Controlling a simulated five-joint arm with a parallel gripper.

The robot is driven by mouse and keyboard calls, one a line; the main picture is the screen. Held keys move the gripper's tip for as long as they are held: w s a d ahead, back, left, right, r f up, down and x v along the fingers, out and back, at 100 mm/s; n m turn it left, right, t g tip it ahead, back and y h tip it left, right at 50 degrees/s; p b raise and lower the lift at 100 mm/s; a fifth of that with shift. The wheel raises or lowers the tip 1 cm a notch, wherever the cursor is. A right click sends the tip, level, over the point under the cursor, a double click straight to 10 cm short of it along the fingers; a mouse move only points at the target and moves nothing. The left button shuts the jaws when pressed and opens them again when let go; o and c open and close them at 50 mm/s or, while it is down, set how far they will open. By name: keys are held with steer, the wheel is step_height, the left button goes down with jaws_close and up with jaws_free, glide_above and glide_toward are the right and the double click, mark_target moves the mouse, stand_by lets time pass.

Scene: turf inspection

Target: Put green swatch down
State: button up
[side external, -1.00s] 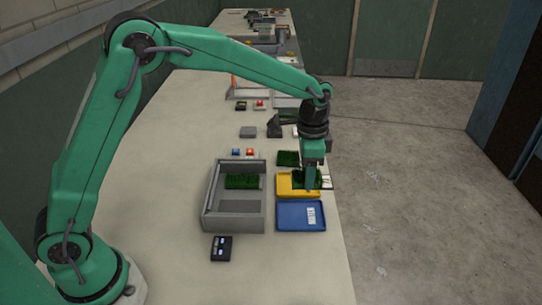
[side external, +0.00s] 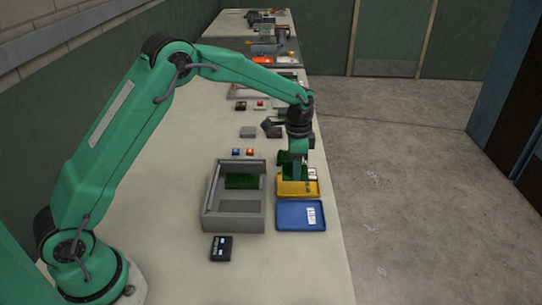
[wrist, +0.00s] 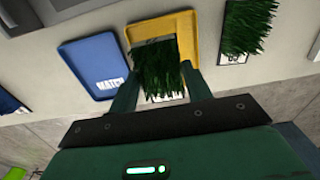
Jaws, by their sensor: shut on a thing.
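My gripper (side external: 297,177) is shut on a green swatch, a tuft of artificial grass on a flat backing. The held swatch (wrist: 157,68) shows between my two fingers in the wrist view, over the yellow tray (wrist: 189,24). In the side view it is partly hidden by my gripper, at the far part of the yellow tray (side external: 298,190). I cannot tell whether it touches the tray. A second green swatch (wrist: 248,24) lies beside the yellow tray, on the side away from the blue tray (wrist: 92,67).
The blue tray (side external: 300,222) with a white label lies nearer the camera. A grey compartment box (side external: 208,211) holds another green swatch (side external: 242,181), left of the trays. A black device (side external: 221,248) sits in front of it. The table edge is close on the right.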

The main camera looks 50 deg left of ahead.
mark_target(294, 185)
steer(key=shift+w+a+f, duration=0.3)
steer(key=shift+a+f, duration=0.05)
steer(key=shift+a, duration=0.1)
steer(key=shift+f, duration=2)
steer(key=shift+f, duration=0.15)
steer(key=o, duration=1)
steer(key=shift+r, duration=0.2)
step_height(294, 185, up, 11)
steer(key=shift+r, duration=0.5)
